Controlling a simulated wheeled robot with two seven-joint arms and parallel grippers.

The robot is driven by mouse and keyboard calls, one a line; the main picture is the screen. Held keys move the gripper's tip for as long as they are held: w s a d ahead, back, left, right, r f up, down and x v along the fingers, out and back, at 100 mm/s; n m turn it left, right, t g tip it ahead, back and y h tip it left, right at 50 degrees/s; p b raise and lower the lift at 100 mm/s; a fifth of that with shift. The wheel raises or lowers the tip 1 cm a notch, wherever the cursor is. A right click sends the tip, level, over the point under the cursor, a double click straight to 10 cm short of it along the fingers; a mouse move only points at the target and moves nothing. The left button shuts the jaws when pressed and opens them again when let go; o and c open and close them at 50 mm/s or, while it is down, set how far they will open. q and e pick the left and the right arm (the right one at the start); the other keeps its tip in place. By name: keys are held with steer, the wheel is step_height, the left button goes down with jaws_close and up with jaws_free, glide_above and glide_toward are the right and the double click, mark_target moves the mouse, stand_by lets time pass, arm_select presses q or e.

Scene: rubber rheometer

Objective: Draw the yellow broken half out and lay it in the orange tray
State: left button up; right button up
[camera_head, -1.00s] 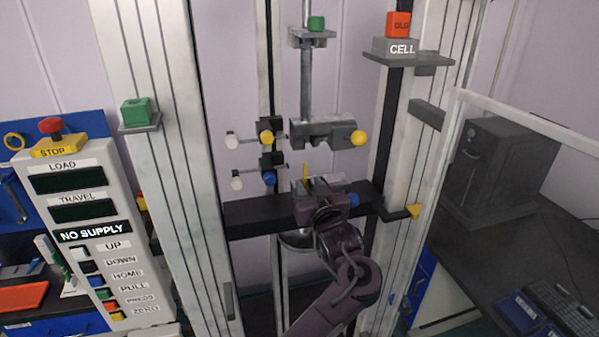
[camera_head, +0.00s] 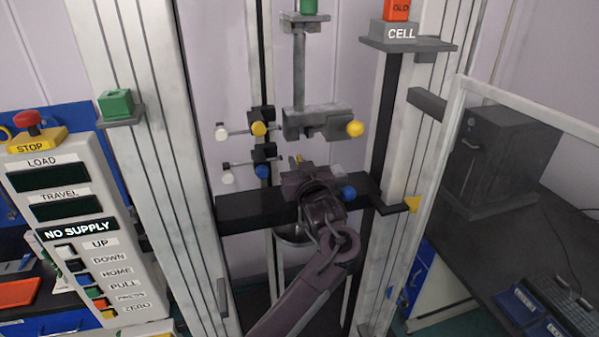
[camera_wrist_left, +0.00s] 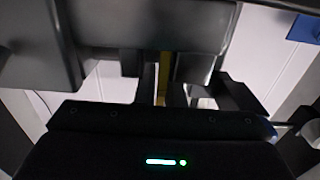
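The yellow broken half shows as an upright yellow strip (camera_wrist_left: 164,72) at the grey jaws in the left wrist view. In the head view only a small yellow tip (camera_head: 299,159) shows above my gripper. My left gripper (camera_head: 311,178) is at the lower grip on the black crossbar and hides most of it. In the left wrist view its dark fingers (camera_wrist_left: 163,94) lie on both sides of the strip's line; whether they touch it is unclear. The orange tray (camera_head: 18,292) lies at the far left. My right gripper is out of view.
The upper grip (camera_head: 312,122) with a yellow knob hangs just above my gripper. Frame columns (camera_head: 145,130) stand on both sides. The control panel (camera_head: 65,220) stands between the frame and the tray. An open guard door frame (camera_head: 445,180) is at right.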

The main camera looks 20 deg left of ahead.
arm_select(q)
steer(key=shift+w, duration=0.1)
jaws_close()
steer(key=shift+r, duration=0.1)
stand_by(0.3)
